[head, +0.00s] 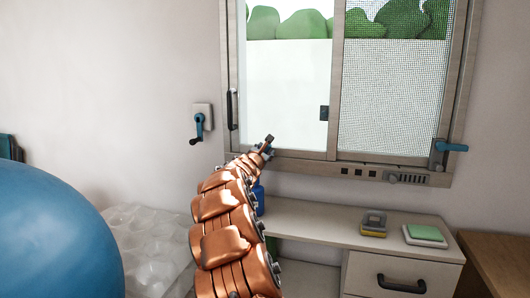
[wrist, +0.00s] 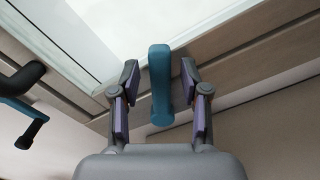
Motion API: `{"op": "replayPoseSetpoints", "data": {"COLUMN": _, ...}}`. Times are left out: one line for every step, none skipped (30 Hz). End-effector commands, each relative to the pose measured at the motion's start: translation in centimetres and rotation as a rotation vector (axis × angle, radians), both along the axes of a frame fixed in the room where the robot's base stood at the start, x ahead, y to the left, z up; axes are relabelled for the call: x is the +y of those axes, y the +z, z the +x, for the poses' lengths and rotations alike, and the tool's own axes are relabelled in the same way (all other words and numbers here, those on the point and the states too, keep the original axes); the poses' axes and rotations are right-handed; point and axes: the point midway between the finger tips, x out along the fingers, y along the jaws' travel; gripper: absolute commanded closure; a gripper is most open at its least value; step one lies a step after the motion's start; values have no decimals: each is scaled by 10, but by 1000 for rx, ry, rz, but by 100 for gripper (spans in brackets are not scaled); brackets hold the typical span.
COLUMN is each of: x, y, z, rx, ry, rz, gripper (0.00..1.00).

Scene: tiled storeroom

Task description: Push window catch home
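My gripper (head: 268,141) is at the lower left part of the window frame in the head view. In the wrist view my gripper (wrist: 159,85) is open, its two purple-padded fingers on either side of a teal bar (wrist: 161,85). A narrow gap shows between the bar and each pad. The bar stands in front of the window's lower frame; how it is fixed is hidden, and I cannot make it out in the head view. A dark catch (head: 324,113) sits on the window's middle upright. A teal lever (head: 452,147) is at the frame's lower right corner.
A teal crank with a black knob (head: 199,124) is on the wall left of the window. A black handle (head: 233,110) is on the left upright. Below are a pale counter (head: 310,219), a sponge dish (head: 424,236) and a drawer. A big blue ball (head: 55,235) fills the lower left.

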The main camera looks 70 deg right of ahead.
Motion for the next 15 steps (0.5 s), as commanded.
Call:
{"op": "replayPoseSetpoints", "data": {"x": 0, "y": 0, "z": 0, "rx": 0, "ry": 0, "rz": 0, "gripper": 62}}
{"op": "replayPoseSetpoints", "data": {"x": 0, "y": 0, "z": 0, "rx": 0, "ry": 0, "rz": 0, "gripper": 66}}
{"op": "replayPoseSetpoints", "data": {"x": 0, "y": 0, "z": 0, "rx": 0, "ry": 0, "rz": 0, "gripper": 70}}
{"op": "replayPoseSetpoints", "data": {"x": 0, "y": 0, "z": 0, "rx": 0, "ry": 0, "rz": 0, "gripper": 73}}
{"op": "replayPoseSetpoints", "data": {"x": 0, "y": 0, "z": 0, "rx": 0, "ry": 0, "rz": 0, "gripper": 76}}
{"op": "replayPoseSetpoints", "data": {"x": 0, "y": 0, "z": 0, "rx": 0, "ry": 0, "rz": 0, "gripper": 80}}
{"op": "replayPoseSetpoints", "data": {"x": 0, "y": 0, "z": 0, "rx": 0, "ry": 0, "rz": 0, "gripper": 83}}
{"op": "replayPoseSetpoints", "data": {"x": 0, "y": 0, "z": 0, "rx": 0, "ry": 0, "rz": 0, "gripper": 86}}
{"op": "replayPoseSetpoints", "data": {"x": 0, "y": 0, "z": 0, "rx": 0, "ry": 0, "rz": 0, "gripper": 91}}
{"op": "replayPoseSetpoints", "data": {"x": 0, "y": 0, "z": 0, "rx": 0, "ry": 0, "rz": 0, "gripper": 94}}
{"op": "replayPoseSetpoints", "data": {"x": 0, "y": 0, "z": 0, "rx": 0, "ry": 0, "rz": 0, "gripper": 97}}
{"op": "replayPoseSetpoints", "data": {"x": 0, "y": 0, "z": 0, "rx": 0, "ry": 0, "rz": 0, "gripper": 100}}
{"op": "replayPoseSetpoints", "data": {"x": 0, "y": 0, "z": 0, "rx": 0, "ry": 0, "rz": 0, "gripper": 100}}
{"op": "replayPoseSetpoints", "data": {"x": 0, "y": 0, "z": 0, "rx": 0, "ry": 0, "rz": 0, "gripper": 100}}
{"op": "replayPoseSetpoints", "data": {"x": 0, "y": 0, "z": 0, "rx": 0, "ry": 0, "rz": 0, "gripper": 100}}
